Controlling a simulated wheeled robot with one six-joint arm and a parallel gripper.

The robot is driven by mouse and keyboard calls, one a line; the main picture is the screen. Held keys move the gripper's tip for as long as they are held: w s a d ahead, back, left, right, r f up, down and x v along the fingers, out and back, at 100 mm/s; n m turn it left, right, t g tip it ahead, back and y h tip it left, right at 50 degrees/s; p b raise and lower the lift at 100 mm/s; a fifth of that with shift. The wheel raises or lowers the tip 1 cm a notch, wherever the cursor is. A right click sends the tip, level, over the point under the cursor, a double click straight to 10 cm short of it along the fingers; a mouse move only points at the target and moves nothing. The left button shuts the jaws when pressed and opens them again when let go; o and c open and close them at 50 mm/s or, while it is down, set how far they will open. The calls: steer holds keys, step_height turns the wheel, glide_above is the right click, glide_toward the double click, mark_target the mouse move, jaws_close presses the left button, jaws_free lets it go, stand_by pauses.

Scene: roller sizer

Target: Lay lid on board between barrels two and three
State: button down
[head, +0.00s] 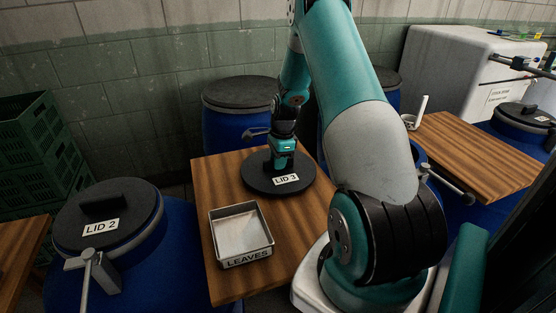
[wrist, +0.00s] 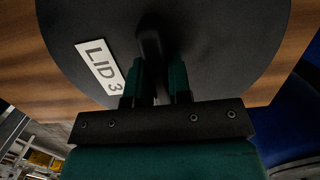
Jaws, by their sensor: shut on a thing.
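A round black lid (head: 262,183) labelled LID 3 is over the wooden board (head: 222,184) between the blue barrels. It looks level and at or very near the board; I cannot tell whether it touches. My gripper (head: 281,160) points down at the lid's middle. In the wrist view my gripper (wrist: 158,85) is shut on the lid's dark handle (wrist: 150,45), and the lid (wrist: 210,45) fills most of the picture with the board (wrist: 28,50) behind it. Barrel two (head: 180,250) at the left wears its own lid (head: 130,205), labelled LID 2. Barrel three is mostly hidden behind my arm.
A metal tray (head: 240,250) labelled LEAVES stands on the board in front of the lid. A covered blue barrel (head: 228,128) stands behind the board. Another board (head: 480,155) with a white item is at the right. Green crates (head: 40,150) stand at the left.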

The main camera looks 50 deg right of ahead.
steer(key=c, duration=1.5)
jaws_free()
steer(key=shift+f, duration=0.15)
steer(key=o, duration=0.4)
steer(key=shift+o, duration=0.2)
step_height(320, 180, up, 12)
steer(key=d+b, duration=0.1)
steer(key=b, duration=0.1)
steer(key=a+r+n, duration=0.3)
steer(key=a+n, duration=0.2)
steer(key=a, duration=0.4)
steer(key=a+r+n, duration=0.4)
steer(key=a, duration=0.4)
steer(key=s+a+r+n+y, duration=0.1)
steer(key=s+a+r+n, duration=0.1)
steer(key=s+a+n, duration=0.65)
steer(key=s+a+r+n+y, duration=0.1)
steer(key=s+a+r+n, duration=0.15)
steer(key=a+n, duration=0.65)
steer(key=s+a+n+y, duration=0.1)
steer(key=s+a+n, duration=0.4)
steer(key=s+a, duration=0.3)
steer(key=shift+s+g, duration=0.4)
steer(key=shift+s, duration=0.4)
